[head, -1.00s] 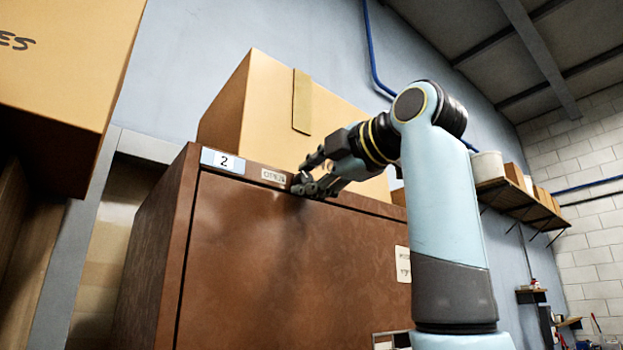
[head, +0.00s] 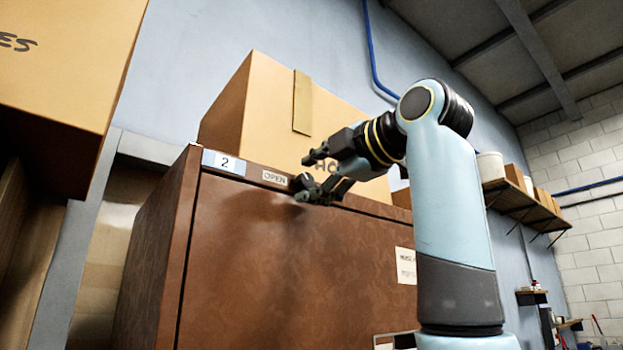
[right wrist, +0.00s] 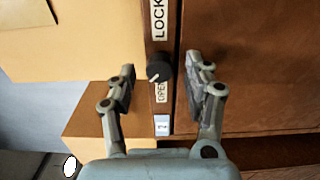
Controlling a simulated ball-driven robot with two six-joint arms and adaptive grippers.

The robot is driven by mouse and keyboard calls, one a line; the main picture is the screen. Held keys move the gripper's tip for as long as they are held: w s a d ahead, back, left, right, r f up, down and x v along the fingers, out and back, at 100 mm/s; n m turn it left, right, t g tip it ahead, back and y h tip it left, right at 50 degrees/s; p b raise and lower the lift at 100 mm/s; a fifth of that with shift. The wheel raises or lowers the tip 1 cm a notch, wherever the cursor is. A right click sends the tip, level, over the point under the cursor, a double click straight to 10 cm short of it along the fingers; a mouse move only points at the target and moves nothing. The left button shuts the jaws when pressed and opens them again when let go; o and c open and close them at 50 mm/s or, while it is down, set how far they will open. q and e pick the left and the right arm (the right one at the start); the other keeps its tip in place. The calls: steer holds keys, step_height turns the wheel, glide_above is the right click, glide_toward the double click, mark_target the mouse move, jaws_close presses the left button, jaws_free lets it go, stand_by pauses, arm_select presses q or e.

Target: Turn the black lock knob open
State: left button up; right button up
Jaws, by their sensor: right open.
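The black lock knob (right wrist: 159,68) sits on the brown cabinet's top rail, between a LOCK label (right wrist: 158,18) and an OPEN label (right wrist: 161,92). Its white pointer mark is on the side toward the OPEN label, slanting down-left in the right wrist view. My right gripper (right wrist: 161,85) is open, with one finger on each side of the knob and a visible gap to each. In the head view the right gripper (head: 308,177) is in front of the rail, and the knob (head: 301,182) shows dark between its fingers, partly hidden. My left gripper is out of view.
The brown cabinet (head: 240,260) has a number 2 label (head: 224,162) at its top left corner. A cardboard box (head: 262,105) stands on top, just behind the rail. Another large box (head: 60,60) is at the upper left. A wall shelf (head: 525,205) is at the right.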

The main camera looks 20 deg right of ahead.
steer(key=v, duration=1.1)
steer(key=shift+s, duration=0.1)
